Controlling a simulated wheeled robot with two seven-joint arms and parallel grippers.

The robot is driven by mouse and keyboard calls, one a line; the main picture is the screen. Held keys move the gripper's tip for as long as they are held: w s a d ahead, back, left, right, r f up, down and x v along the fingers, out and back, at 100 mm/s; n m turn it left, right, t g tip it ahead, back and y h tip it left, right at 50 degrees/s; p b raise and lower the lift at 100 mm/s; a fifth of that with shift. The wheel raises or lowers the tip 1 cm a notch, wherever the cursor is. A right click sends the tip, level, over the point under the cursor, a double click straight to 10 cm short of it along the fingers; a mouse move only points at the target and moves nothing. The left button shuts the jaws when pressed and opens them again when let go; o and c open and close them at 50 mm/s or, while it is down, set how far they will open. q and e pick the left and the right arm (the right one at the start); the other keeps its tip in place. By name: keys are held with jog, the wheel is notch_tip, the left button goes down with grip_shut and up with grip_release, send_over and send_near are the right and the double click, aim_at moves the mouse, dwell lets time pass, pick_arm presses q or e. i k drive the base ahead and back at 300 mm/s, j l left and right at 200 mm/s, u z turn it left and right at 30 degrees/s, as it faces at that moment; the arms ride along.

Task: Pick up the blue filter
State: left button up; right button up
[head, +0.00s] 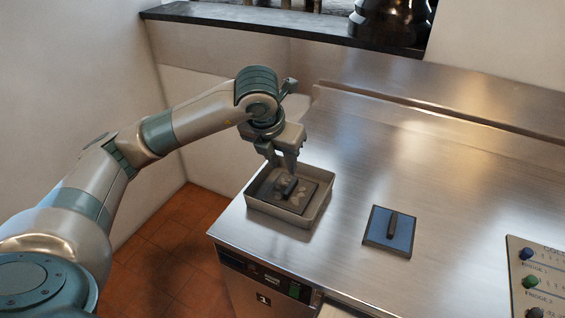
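The blue filter (378,231) is a flat blue square plate with a dark upright handle across its middle. It lies on the steel counter to the right of a metal tray (309,215). My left gripper (285,172) points down over the tray, at the dark handle of a grey, dirty-looking square plate (297,198) inside it. The gripper's fingers look close to that handle, but I cannot tell whether they touch or grip it. My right gripper is not in view.
The steel counter (440,185) is clear around the blue filter. A control panel (541,282) with coloured knobs is at the lower right. A dark ledge (270,28) runs along the back wall, with a dark shiny object (392,20) on it.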

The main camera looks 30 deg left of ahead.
aim_at(391, 231)
jog(key=j+z, duration=0.9)
jog(key=z, duration=0.15)
jog(key=i, duration=0.05)
